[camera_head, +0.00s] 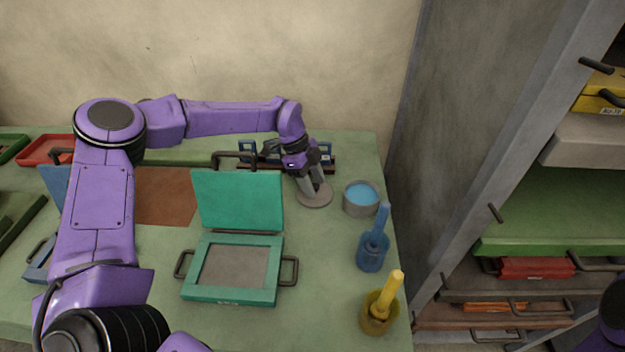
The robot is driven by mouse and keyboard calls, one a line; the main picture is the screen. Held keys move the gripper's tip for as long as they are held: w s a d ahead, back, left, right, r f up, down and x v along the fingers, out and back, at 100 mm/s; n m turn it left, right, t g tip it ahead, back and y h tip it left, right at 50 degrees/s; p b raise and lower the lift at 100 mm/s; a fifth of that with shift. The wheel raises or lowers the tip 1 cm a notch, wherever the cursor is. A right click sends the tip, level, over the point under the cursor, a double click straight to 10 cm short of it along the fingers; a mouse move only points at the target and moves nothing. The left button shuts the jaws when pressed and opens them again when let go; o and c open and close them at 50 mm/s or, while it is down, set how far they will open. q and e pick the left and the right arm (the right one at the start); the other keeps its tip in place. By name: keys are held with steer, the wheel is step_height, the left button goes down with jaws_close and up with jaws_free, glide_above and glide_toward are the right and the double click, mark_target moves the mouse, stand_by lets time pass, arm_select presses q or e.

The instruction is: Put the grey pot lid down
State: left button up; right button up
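The grey pot lid (313,201) is a flat round disc at the right of the green table, just left of a grey pot. My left gripper (312,188) points down over the lid with its fingers closed at its middle, where they seem to hold it. The fingers hide the lid's knob. The lid looks level; I cannot tell whether it touches the table. The grey pot (361,209) stands uncovered with light blue contents. My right gripper is out of view.
A blue pot with a handled tool (372,256) and a yellow one (379,318) stand along the right edge of the table (330,300). An open green hinged frame (191,283) lies left of them. A blue rack (325,152) is behind the gripper. A shelf unit is at right.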

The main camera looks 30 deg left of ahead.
arm_select(q)
steer(key=b+v, duration=0.1)
steer(key=v, duration=1.1)
steer(key=shift+r, duration=0.15)
